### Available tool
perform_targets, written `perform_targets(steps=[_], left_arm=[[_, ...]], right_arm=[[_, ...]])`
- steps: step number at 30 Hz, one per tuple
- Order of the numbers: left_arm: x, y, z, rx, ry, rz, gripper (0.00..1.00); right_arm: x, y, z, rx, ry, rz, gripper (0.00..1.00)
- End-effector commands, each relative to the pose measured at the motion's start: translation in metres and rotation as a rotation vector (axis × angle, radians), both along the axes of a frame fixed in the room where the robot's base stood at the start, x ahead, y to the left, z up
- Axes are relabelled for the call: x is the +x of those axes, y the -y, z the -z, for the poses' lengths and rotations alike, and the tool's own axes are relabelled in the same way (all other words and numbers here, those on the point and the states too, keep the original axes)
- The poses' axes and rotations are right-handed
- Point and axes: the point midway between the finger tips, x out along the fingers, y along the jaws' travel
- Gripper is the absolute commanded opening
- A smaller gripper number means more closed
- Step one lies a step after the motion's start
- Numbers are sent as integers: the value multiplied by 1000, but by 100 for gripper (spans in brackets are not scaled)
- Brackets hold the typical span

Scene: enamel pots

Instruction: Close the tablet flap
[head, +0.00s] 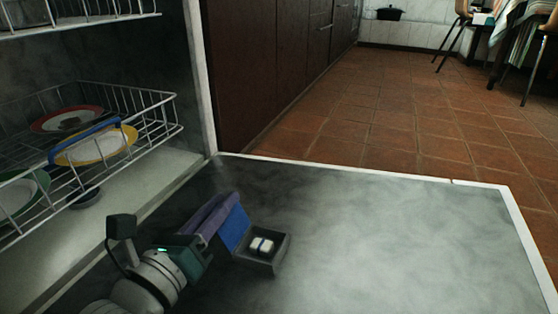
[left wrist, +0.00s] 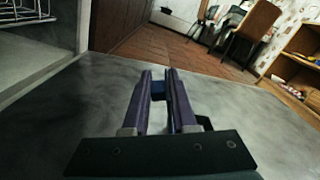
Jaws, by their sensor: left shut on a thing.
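The tablet compartment (head: 283,254) is a small dark box on the inner face of the lowered dishwasher door. A white tablet with a blue band (head: 262,245) lies in it. The blue tablet flap (head: 236,229) stands raised at the compartment's left side, so the compartment is open. My left gripper (head: 230,203), with purple fingers, is at the flap and shut on it. In the left wrist view the fingers (left wrist: 160,84) have a bit of the blue flap (left wrist: 158,90) between them. The tablet is hidden there. My right gripper is not in view.
The dishwasher door (head: 400,240) lies flat with free room right of the compartment. A wire rack (head: 150,110) with several plates stands at the left inside the machine. Dark cabinets (head: 270,60) and a tiled floor (head: 420,110) lie beyond.

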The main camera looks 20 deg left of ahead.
Motion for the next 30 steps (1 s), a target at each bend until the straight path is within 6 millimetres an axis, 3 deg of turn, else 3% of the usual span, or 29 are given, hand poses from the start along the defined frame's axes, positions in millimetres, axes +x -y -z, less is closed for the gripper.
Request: perform_targets(steps=[30], left_arm=[[-1, 3, -1, 47, -2, 0, 0]], right_arm=[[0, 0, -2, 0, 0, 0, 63]])
